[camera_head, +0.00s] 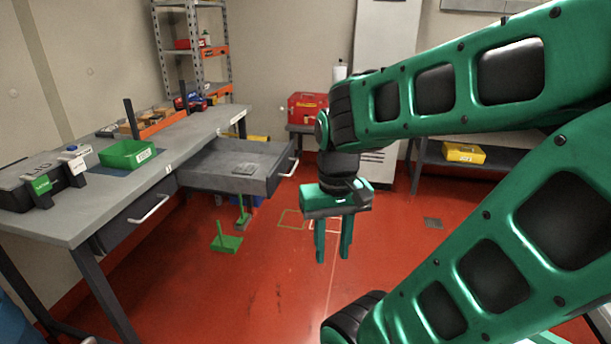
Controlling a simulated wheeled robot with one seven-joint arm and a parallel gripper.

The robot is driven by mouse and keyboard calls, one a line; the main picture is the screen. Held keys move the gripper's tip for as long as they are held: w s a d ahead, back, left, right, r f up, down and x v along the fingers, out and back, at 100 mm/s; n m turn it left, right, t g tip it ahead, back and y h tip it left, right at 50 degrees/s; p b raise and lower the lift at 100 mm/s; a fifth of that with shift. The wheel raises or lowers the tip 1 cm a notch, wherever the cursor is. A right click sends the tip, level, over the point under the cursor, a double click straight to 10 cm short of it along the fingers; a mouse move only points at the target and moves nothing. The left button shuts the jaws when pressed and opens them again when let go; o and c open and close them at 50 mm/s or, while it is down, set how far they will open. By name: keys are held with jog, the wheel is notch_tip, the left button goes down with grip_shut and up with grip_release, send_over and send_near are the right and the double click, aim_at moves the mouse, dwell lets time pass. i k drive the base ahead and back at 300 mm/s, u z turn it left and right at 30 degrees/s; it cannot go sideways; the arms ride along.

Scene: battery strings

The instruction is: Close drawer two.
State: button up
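A grey drawer (238,166) stands pulled out from under the workbench (190,160), on its far half. A label on the bench edge is too small to read, so I cannot tell its number. Its bar handle (295,158) is on the front panel, facing right. A second drawer (128,222), nearer and to the left, sits in the bench and looks shut; its handle (150,209) shows. My gripper (333,255) points down, fingers apart, with nothing between them. It appears to the right of the open drawer's front, apart from it.
A green bin (128,153) and a black case (38,183) stand on the bench. A green dustpan (227,242) lies near the floor below the open drawer. A red toolbox (307,108) and a shelf with a yellow case (463,152) stand behind. The red floor in the middle is clear.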

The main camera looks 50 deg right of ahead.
aim_at(211, 167)
jog(key=k, duration=0.35)
jog(key=z, duration=0.95)
jog(key=i, duration=1.65)
jog(key=u, duration=0.05)
